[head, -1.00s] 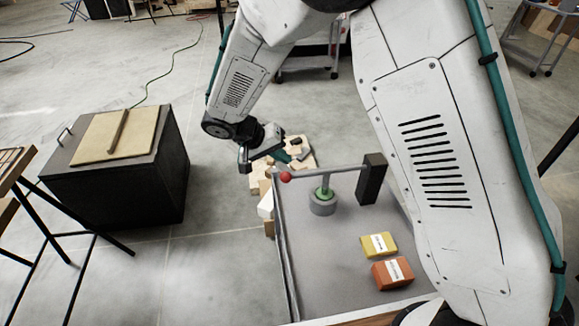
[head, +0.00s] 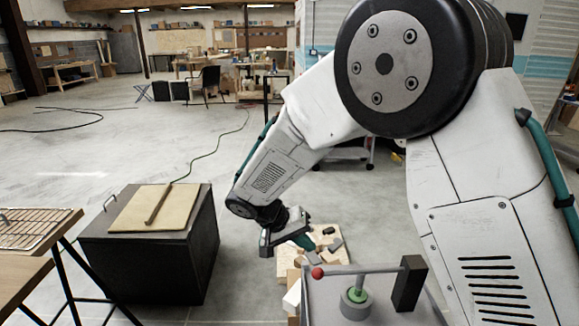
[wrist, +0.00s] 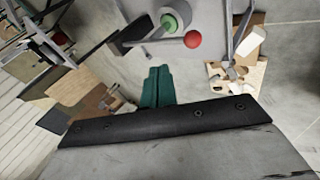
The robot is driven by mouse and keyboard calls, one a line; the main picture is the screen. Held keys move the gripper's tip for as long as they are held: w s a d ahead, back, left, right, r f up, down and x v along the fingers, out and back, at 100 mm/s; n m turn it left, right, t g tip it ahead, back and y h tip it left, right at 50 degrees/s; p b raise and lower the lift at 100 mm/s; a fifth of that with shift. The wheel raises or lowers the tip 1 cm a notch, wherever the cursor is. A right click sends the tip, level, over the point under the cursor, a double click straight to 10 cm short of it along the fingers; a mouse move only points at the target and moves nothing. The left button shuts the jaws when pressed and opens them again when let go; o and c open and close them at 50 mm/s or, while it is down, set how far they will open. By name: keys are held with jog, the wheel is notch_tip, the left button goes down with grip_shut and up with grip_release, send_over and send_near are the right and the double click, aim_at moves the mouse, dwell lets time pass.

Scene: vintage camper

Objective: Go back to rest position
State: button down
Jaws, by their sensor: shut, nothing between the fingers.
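My gripper (head: 300,243) hangs at the end of my folded arm, beyond the far left edge of the grey-topped table (head: 325,308). Its green fingers also show in the wrist view (wrist: 157,87), closed together with nothing between them. A lever with a red ball end (head: 318,272) stands on the table, near and to the right of my gripper in the head view. A grey round base with a green part (head: 356,296) is beside the lever. In the wrist view the red ball (wrist: 193,40) and the green part (wrist: 169,23) lie beyond the fingertips.
A board with wooden offcuts (head: 325,245) lies on the floor behind the table. A black box with a wooden lid (head: 150,250) stands at left, beside a rack table (head: 35,230). Open concrete floor (head: 90,155) spreads behind them.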

jog(key=s+d+r+y, duration=0.2)
jog(key=s+d+r, duration=0.4)
jog(key=s, duration=0.4)
jog(key=s+d+r+n+y, duration=0.1)
jog(key=s+d+r+y, duration=0.2)
jog(key=s+d+r, duration=0.2)
jog(key=s+d+r+y, duration=0.2)
jog(key=s+d+r, duration=0.4)
jog(key=s+d, duration=0.4)
jog(key=s, duration=0.5)
jog(key=shift+s+r+n+y, duration=0.3)
jog(key=shift+y, duration=0.1)
